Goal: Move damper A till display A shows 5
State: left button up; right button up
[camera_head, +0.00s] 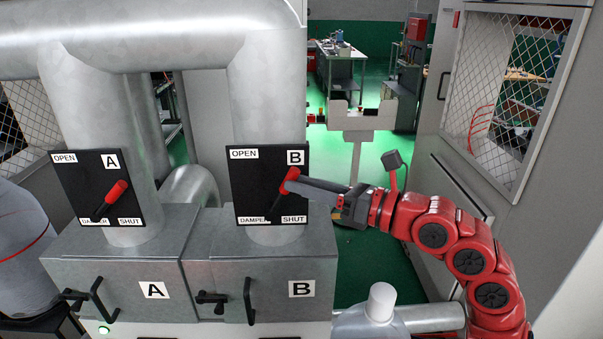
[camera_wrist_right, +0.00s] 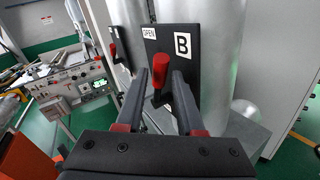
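Damper A has a black plate (camera_head: 75,178) with a red-gripped lever (camera_head: 116,191), tilted with its red end up and right, between the OPEN and SHUT labels. The lever also shows in the right wrist view (camera_wrist_right: 112,51). My right gripper (camera_head: 290,186) is at the red lever of damper B (camera_wrist_right: 157,72), not at damper A. Its fingers (camera_wrist_right: 160,76) stand apart on either side of that lever, with gaps visible. A control panel (camera_wrist_right: 72,85) with small green displays (camera_wrist_right: 98,86) shows in the wrist view; its digits are too small to read. My left gripper is out of view.
Metal boxes A (camera_head: 155,265) and B (camera_head: 318,262) with black handles stand below the dampers. Large pipes rise behind the plates. A mesh-windowed cabinet (camera_head: 455,185) stands at the right. Green floor (camera_head: 350,262) shows between pipes and cabinet.

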jog(key=shift+w+a, duration=0.2)
jog(key=shift+a, duration=0.2)
jog(key=shift+f, duration=0.1)
jog(key=shift+c, duration=0.4)
grip_shut()
dwell(0.7)
